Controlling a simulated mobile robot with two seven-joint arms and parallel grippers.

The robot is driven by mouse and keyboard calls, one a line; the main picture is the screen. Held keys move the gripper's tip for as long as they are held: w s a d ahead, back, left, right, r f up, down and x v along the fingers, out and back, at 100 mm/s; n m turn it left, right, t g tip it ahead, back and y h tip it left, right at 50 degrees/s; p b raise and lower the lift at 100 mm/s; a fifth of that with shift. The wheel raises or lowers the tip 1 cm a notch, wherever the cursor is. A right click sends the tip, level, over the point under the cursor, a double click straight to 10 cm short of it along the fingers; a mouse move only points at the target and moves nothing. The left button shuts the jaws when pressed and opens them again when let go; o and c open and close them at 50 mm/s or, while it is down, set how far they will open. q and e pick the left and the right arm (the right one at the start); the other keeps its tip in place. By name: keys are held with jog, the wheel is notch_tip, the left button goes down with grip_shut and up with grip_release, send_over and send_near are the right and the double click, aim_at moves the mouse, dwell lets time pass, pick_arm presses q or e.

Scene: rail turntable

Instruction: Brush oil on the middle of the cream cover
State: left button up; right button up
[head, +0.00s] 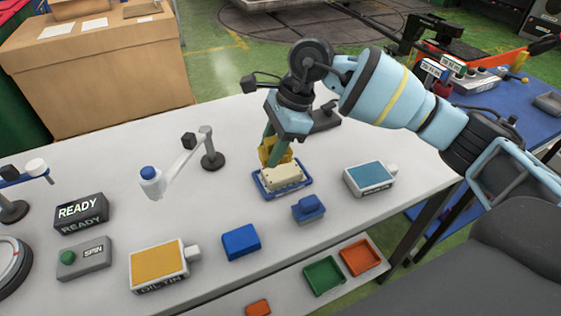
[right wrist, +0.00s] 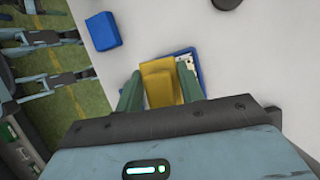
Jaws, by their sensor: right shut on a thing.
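The cream cover (head: 287,178) lies in a blue tray (head: 264,189) near the middle of the white table. My right gripper (head: 277,143) is shut on a mustard-yellow block, apparently the oil brush (head: 268,158). It holds the brush at the back left of the cover, low over it. I cannot tell whether the two touch. In the right wrist view the brush (right wrist: 158,84) fills the space between the green fingers and hides most of the cover and tray. The oil tin (head: 158,265), with a yellow top, stands at the front. My left gripper is out of view.
A blue block (head: 240,242) and a smaller blue piece (head: 308,208) lie in front of the tray. A blue-topped box (head: 370,178) stands right of it. A jointed stand (head: 211,155) rises left of the tray. A SPIN button box (head: 83,258) and READY sign (head: 80,212) stand left.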

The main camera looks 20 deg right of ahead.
jog(key=shift+w+a+r+m+t, duration=0.1)
jog(key=shift+w+r+m+t, duration=0.1)
jog(key=shift+w+m, duration=0.25)
jog(key=shift+w+a+r+m+t, duration=0.15)
jog(key=shift+w+m, duration=0.2)
jog(key=shift+w, duration=0.2)
jog(key=shift+f, duration=0.1)
